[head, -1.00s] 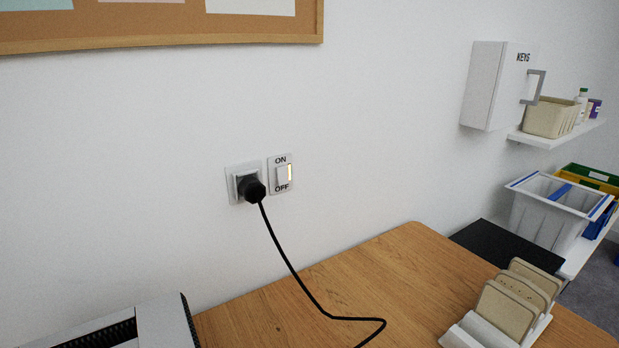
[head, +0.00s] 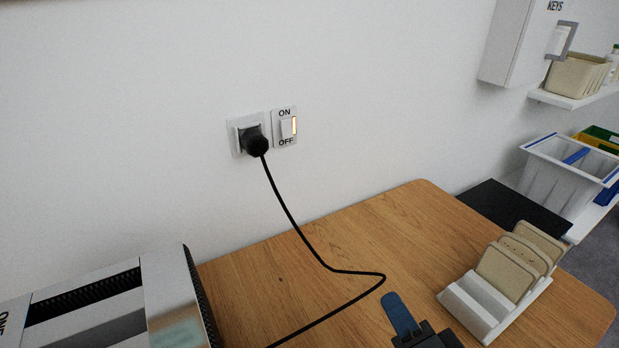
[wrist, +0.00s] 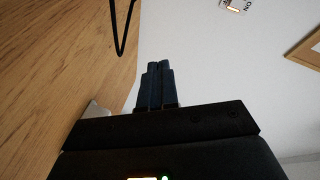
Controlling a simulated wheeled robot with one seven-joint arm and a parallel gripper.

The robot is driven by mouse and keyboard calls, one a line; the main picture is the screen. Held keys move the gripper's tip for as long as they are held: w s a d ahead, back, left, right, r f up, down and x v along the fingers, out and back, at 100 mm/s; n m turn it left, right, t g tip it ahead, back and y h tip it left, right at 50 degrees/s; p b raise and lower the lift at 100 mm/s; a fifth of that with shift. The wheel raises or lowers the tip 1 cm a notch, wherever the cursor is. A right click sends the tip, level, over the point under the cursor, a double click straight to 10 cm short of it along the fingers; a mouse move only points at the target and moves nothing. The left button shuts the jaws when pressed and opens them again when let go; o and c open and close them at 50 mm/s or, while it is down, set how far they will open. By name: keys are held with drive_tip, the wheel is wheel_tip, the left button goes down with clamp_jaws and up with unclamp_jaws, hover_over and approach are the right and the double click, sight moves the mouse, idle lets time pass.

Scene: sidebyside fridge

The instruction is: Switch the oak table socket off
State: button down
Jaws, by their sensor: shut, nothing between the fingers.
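The oak table socket (head: 246,136) is on the white wall above the wooden table (head: 345,236), with a black plug (head: 255,143) in it. The switch also shows small at the top of the wrist view (wrist: 236,5), partly cut off. My gripper (head: 397,310) is at the bottom of the head view, over the table, well below and right of the switch. In the wrist view its blue fingers (wrist: 154,85) are together and empty.
A black cord (head: 300,232) runs from the plug down across the table. A grey and black appliance (head: 165,290) stands at the left. A white rack with beige slices (head: 490,290) is at the right. The wall around the switch is clear.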

sight(289, 135)
drive_tip(key=w+a+r+g+y, duration=0.1)
drive_tip(key=w+a+r+y, duration=0.1)
drive_tip(key=w+a+r, duration=0.2)
drive_tip(key=w+a+r+m+y, duration=0.1)
drive_tip(key=w+a+r, duration=0.4)
drive_tip(key=w+r, duration=0.6)
drive_tip(key=shift+a+m+g+y+p, duration=0.3)
drive_tip(key=shift+g+y, duration=0.1)
drive_tip(key=shift+y, duration=0.4)
drive_tip(key=shift+w+r, duration=0.1)
drive_tip(key=p+x, duration=0.1)
drive_tip(key=x, duration=1.3)
drive_tip(key=shift+d, duration=0.1)
